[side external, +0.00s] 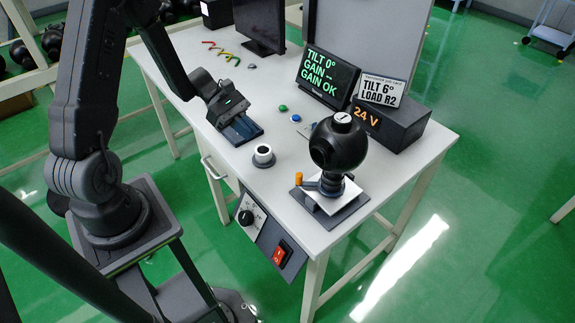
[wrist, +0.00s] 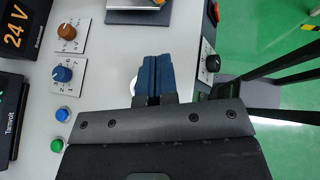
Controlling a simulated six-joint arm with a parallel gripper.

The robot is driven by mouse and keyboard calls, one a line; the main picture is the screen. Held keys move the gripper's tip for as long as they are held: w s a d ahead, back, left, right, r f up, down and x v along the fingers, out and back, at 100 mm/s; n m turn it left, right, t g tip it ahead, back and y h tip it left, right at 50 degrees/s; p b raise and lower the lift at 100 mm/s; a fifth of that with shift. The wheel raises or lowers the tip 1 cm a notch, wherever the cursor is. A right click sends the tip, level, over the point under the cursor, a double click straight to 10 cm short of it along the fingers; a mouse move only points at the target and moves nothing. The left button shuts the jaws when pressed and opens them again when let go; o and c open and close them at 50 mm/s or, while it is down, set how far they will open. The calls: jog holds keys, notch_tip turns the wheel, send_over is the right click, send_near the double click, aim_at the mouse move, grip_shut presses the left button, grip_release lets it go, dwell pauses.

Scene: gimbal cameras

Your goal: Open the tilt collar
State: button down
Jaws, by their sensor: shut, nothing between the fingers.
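The black ball-shaped gimbal camera (side external: 338,145) stands on a pale plate over a dark base at the table's right front corner. A collar (side external: 331,184) sits under the ball, with an orange-tipped lever (side external: 299,178) sticking out to the left. My gripper (side external: 246,131) is shut and empty above the table, left of and apart from the gimbal camera. In the wrist view its blue fingers (wrist: 157,76) are together. There only part of the dark base (wrist: 137,17) shows at the top edge; the ball is out of frame.
A black-and-white round piece (side external: 263,155) stands between my gripper and the gimbal camera. The TILT 0° display (side external: 322,77), TILT 6° LOAD R2 card (side external: 381,92) and 24 V box (side external: 398,126) stand behind. A front panel holds a black knob (side external: 246,217) and red switch (side external: 281,253).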

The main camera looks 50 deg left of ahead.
jog(key=shift+d, duration=0.1)
jog(key=x, duration=1)
jog(key=shift+s, duration=0.1)
jog(key=shift+w+d, duration=0.2)
jog(key=shift+d, duration=0.4)
jog(key=shift+w+d, duration=0.15)
jog(key=shift+d, duration=0.4)
jog(key=shift+w+d, duration=0.2)
jog(key=shift+d, duration=0.5)
jog(key=shift+s+d, duration=0.35)
jog(key=shift+s, duration=0.05)
jog(key=shift+s+d, duration=1.1)
jog(key=shift+d, duration=0.25)
jog(key=shift+s+d, duration=0.2)
jog(key=shift+d, duration=0.45)
jog(key=shift+s+d, duration=0.2)
jog(key=shift+d, duration=0.45)
jog(key=shift+s+d, duration=0.2)
jog(key=shift+d, duration=0.45)
